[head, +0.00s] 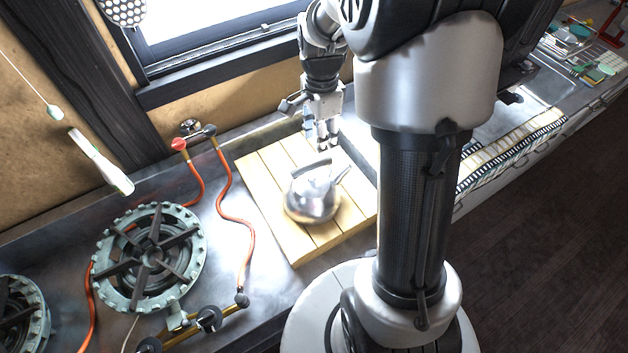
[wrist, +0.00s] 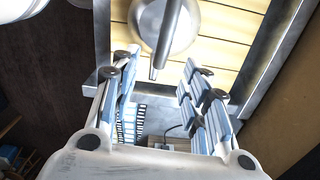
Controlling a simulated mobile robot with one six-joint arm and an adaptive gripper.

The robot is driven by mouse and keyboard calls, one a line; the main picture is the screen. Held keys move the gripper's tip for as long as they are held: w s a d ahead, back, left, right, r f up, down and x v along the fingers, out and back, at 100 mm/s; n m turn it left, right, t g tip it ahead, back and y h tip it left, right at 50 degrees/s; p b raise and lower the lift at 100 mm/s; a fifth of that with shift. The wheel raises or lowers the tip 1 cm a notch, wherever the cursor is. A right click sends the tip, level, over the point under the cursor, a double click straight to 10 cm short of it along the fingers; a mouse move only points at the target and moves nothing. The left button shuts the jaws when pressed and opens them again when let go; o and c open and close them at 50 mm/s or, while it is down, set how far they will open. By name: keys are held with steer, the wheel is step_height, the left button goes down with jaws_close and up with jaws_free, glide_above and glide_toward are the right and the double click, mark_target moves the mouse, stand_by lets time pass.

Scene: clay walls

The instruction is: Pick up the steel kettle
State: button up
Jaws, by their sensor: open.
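The steel kettle (head: 316,203) stands upright on a slatted wooden board (head: 262,172). Its dark handle (head: 310,167) arches over the top, and its spout points up and right in the head view. My gripper (head: 327,145) is open and empty, just beyond the kettle and above the board's far part. In the wrist view the kettle (wrist: 187,32) is at the top centre, partly cut off by the frame. A dark bar of it reaches toward the gap between my open fingers (wrist: 160,62). I see no finger closed on it.
A gas burner (head: 151,258) with orange hoses stands left of the board, with another at the far left edge. A window (head: 200,30) is behind. A black-and-white striped strip (head: 515,145) lies on the counter at right. The counter between burner and board is partly clear.

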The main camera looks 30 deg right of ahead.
glide_above(318, 160)
steer(key=f, duration=0.3)
steer(key=s+f+b, duration=0.1)
steer(key=f, duration=0.1)
steer(key=shift+f, duration=0.1)
steer(key=shift+w+a+f+b, duration=0.1)
steer(key=shift+f+b, duration=0.15)
steer(key=shift+f, duration=0.8)
steer(key=shift+w+f+b, duration=0.15)
steer(key=shift+f+b, duration=0.15)
steer(key=shift+f, duration=0.7)
steer(key=shift+w+a+f+b, duration=0.1)
steer(key=shift+f+b, duration=0.15)
steer(key=shift+f, duration=0.8)
steer(key=shift+c, duration=0.4)
jaws_close()
steer(key=shift+w+d+r, duration=0.1)
steer(key=shift+r, duration=0.05)
